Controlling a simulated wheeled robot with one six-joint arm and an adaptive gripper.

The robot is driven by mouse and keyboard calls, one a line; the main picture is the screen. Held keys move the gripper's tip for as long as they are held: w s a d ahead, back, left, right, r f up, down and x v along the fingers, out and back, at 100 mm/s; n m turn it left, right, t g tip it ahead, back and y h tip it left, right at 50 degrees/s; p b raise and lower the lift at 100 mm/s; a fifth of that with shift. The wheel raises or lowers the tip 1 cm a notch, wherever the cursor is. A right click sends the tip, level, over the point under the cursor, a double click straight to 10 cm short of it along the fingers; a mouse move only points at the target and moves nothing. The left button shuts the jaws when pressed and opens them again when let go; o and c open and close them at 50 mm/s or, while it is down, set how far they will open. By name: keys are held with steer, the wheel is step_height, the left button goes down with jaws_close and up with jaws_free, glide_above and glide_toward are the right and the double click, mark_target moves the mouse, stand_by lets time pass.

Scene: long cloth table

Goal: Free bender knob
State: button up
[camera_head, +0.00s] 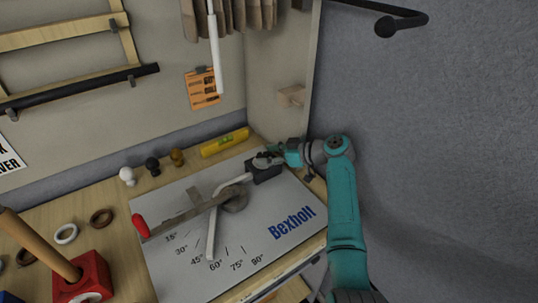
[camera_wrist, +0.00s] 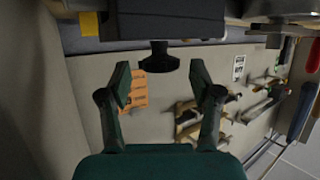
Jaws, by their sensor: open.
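A pipe bender stands on a pale plate (camera_head: 180,268) printed "Bexholt" with angle marks. Its dark clamp block (camera_head: 264,172) sits at the plate's back right corner. A white bent tube (camera_head: 211,236) runs from the block around the round former (camera_head: 235,199). The bender's lever has a red grip (camera_head: 140,226). My gripper (camera_head: 277,152) is beside the block. In the wrist view my gripper (camera_wrist: 160,72) is open, and the black knob (camera_wrist: 157,60) on the dark block (camera_wrist: 165,22) shows between the fingertips, with space on both sides. I cannot tell if they touch.
A yellow level (camera_head: 224,142) lies behind the plate near the wall. Several small knobs, including a white one (camera_head: 128,176), stand at the back left. A red block with a wooden post (camera_head: 84,279) and rings are at left. A grey wall is right.

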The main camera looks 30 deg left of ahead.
steer(key=shift+r, duration=0.1)
step_height(320, 180, up, 10)
stand_by(0.4)
